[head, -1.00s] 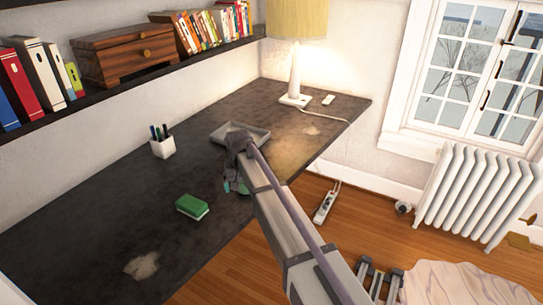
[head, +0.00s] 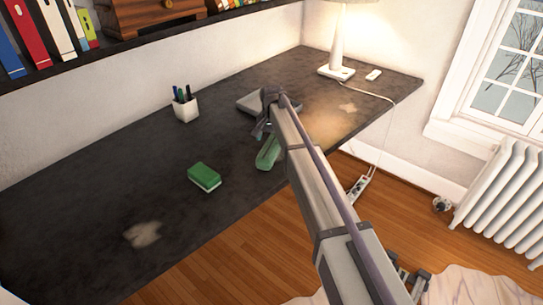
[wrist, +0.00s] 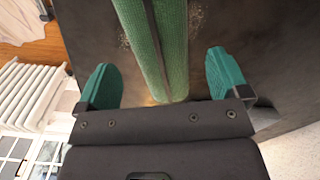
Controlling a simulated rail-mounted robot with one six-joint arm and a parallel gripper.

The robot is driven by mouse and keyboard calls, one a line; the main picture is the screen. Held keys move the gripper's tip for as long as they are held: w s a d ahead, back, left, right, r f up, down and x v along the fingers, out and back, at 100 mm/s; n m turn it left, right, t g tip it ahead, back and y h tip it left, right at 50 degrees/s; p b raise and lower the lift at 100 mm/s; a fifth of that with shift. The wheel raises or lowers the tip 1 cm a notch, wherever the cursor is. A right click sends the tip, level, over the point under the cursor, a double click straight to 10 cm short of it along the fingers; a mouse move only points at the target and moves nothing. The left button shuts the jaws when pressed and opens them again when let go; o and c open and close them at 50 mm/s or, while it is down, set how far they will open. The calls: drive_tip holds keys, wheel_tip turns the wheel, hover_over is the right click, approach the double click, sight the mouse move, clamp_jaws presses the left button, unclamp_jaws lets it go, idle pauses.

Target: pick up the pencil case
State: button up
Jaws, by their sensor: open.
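The pencil case (head: 268,153) is a long green case on the dark desk, partly hidden behind my arm in the head view. In the wrist view the pencil case (wrist: 160,45) shows ribbed green sides and a dark seam along its length. My gripper (wrist: 162,62) is open, with one teal finger on each side of the near end of the case and a gap on both sides. In the head view my gripper (head: 262,128) is over the desk just behind the case. I cannot tell its exact height above the desk.
A green and white block (head: 204,177) lies left of the case. A white pen cup (head: 186,109) stands near the wall. A grey tray (head: 250,103) is behind my gripper. A lamp (head: 337,50) stands at the far end. The desk front left is clear.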

sight(271, 144)
wheel_tip(271, 144, down, 5)
drive_tip(key=b, duration=0.5)
drive_tip(key=shift+s+f, duration=0.1)
drive_tip(key=shift+f, duration=0.1)
drive_tip(key=shift+r, duration=0.25)
drive_tip(key=shift+c, duration=0.2)
drive_tip(key=c, duration=1)
